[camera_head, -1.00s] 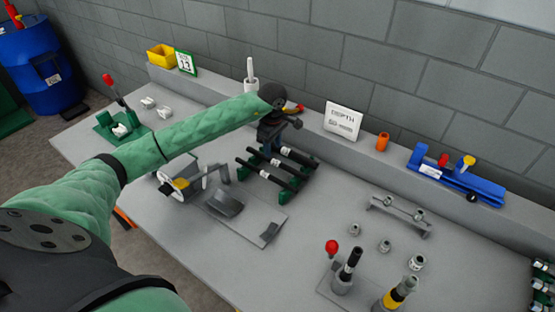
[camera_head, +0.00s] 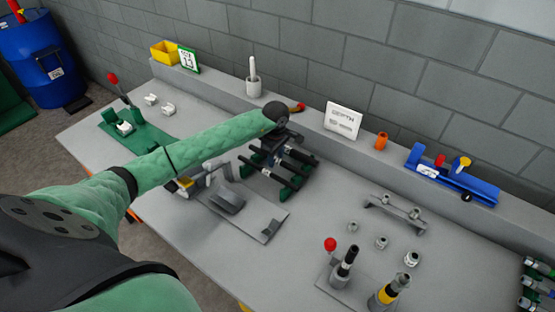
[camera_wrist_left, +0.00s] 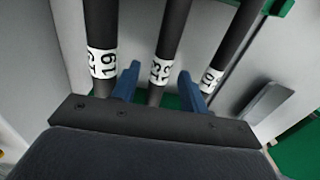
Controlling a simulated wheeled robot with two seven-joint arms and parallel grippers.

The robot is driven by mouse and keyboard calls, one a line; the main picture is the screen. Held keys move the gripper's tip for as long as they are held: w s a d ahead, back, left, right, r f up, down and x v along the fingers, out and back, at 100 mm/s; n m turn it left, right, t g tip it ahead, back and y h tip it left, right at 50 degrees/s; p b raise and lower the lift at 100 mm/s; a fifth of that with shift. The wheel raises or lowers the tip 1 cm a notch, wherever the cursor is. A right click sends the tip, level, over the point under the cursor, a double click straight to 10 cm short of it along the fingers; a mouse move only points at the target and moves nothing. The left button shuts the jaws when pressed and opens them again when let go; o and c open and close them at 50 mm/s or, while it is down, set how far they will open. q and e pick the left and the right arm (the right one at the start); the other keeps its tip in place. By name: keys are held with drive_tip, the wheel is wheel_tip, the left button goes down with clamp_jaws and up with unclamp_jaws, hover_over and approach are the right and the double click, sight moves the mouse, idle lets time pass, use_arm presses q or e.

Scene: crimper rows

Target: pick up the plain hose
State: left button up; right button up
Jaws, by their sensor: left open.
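Three black hoses lie side by side on green rests in the middle of the bench, each with a white number label. In the left wrist view they are a left hose (camera_wrist_left: 101,20), a middle hose (camera_wrist_left: 175,22) and a right hose (camera_wrist_left: 237,40). I cannot tell which one the task calls plain. My left gripper (camera_head: 268,158) is over these hoses; its blue fingers (camera_wrist_left: 159,82) are open, one on each side of the middle hose near its label. I cannot tell whether they touch it. My right gripper is not in view.
A small grey rack (camera_head: 395,208), loose fittings and a blue tool (camera_head: 455,180) are farther right.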

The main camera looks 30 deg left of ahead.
use_arm(q)
drive_tip(key=shift+c, duration=0.4)
clamp_jaws()
